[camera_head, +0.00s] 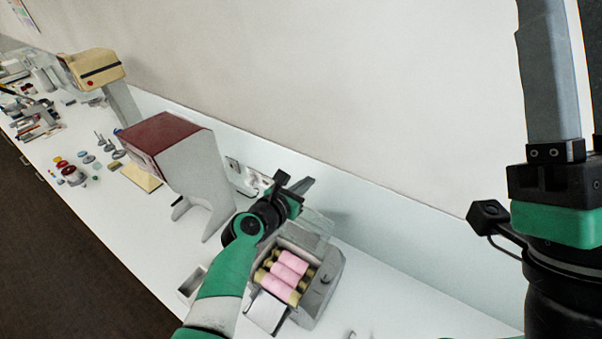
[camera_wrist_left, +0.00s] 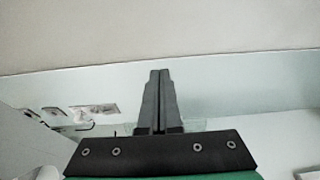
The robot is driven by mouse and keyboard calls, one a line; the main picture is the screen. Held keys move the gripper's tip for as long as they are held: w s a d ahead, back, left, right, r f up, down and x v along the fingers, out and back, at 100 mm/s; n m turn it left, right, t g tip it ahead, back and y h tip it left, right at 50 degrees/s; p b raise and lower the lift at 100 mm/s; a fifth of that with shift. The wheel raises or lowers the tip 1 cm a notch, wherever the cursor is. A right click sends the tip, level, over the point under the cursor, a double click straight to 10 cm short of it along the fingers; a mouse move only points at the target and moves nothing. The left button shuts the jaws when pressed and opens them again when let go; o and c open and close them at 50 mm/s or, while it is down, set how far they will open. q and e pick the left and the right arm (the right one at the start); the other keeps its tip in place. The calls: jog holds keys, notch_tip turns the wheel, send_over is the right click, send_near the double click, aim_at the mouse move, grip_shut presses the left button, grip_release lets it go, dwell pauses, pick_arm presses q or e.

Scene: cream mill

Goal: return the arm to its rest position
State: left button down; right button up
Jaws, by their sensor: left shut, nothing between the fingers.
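My left gripper (camera_head: 306,185) is above the back of the grey roller mill, its fingers pointing toward the wall. In the left wrist view its two grey fingers (camera_wrist_left: 160,75) lie together with nothing between them. My right gripper (camera_head: 584,60) is large and close at the right edge, fingers pointing up and apart; their tips are cut off by the frame. The roller mill (camera_head: 322,285) has pink rollers (camera_head: 290,268) and stands on the white bench below my left arm, which hides part of it.
A grey machine with a dark red top (camera_head: 168,140) stands left of my left gripper. A cream-headed machine (camera_head: 95,68) and small items are farther left. The pale wall (camera_head: 380,90) is behind the bench. The bench (camera_head: 400,300) is mostly clear right of the mill.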

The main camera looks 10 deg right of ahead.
pick_arm(q)
jog(key=w+a+r+m+t, duration=0.2)
jog(key=w+a+r+t, duration=0.15)
jog(key=a+r, duration=0.6)
jog(key=s+a+r+m+t+y, duration=0.1)
jog(key=s+a+r+m+t, duration=0.2)
jog(key=r+m, duration=0.35)
jog(key=s+a+r+m+t, duration=0.2)
jog(key=s+a+r+m, duration=0.15)
jog(key=r, duration=0.65)
jog(key=s+a+r+m+t+y, duration=0.3)
jog(key=s+r+m, duration=0.5)
jog(key=s, duration=0.4)
jog(key=s+a+r+m+t+y, duration=0.3)
jog(key=s+a+r+m+t, duration=0.2)
jog(key=s+r+m, duration=0.3)
jog(key=s+a, duration=0.1)
jog(key=s, duration=0.3)
jog(key=shift+a+m, duration=0.35)
jog(key=shift+m, duration=0.05)
